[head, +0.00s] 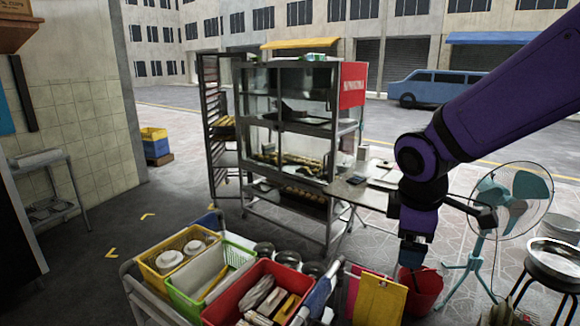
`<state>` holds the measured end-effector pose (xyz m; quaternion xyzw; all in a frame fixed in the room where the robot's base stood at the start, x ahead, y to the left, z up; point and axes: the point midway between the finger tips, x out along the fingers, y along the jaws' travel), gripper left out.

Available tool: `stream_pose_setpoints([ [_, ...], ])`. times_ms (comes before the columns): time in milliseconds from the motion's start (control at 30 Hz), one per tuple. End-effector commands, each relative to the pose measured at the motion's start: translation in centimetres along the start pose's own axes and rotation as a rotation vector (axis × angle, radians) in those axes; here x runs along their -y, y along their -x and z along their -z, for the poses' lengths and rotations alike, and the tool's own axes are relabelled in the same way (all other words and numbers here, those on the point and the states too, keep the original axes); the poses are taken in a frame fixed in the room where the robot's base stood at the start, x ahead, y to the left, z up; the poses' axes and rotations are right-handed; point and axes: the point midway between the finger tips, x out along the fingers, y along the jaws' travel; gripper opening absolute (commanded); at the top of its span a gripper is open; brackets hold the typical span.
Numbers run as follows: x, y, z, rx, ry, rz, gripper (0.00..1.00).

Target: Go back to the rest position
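My purple arm reaches in from the upper right and bends down at its elbow. My gripper (411,258) hangs at the lower end of the arm, right of the cart and above a red bucket. It is small and dark in this view, and its fingers are not clear enough to show whether they are open or shut. I cannot make out anything held in it.
A cart carries yellow (176,252), green (212,270) and red (262,297) baskets. The red bucket (424,290) and a teal fan (515,190) stand at right. A glass display case (300,130) and a side table (350,190) stand behind.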

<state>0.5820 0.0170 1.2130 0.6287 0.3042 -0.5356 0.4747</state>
Motion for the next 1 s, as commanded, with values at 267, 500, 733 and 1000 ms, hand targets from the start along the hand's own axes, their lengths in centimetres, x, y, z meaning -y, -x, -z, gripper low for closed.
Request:
stream_pose_setpoints([
  [267, 1.5, 6.0, -6.2, -0.059, -0.471, -0.053, 0.95],
  [500, 4.3, 10.0, -10.7, -0.155, -0.863, -0.057, 0.95],
  [733, 6.9, 12.1, -13.4, -0.24, -1.127, -0.03, 0.95],
  [1000, 7.7, 12.5, -14.1, -0.267, -1.208, -0.015, 0.95],
])
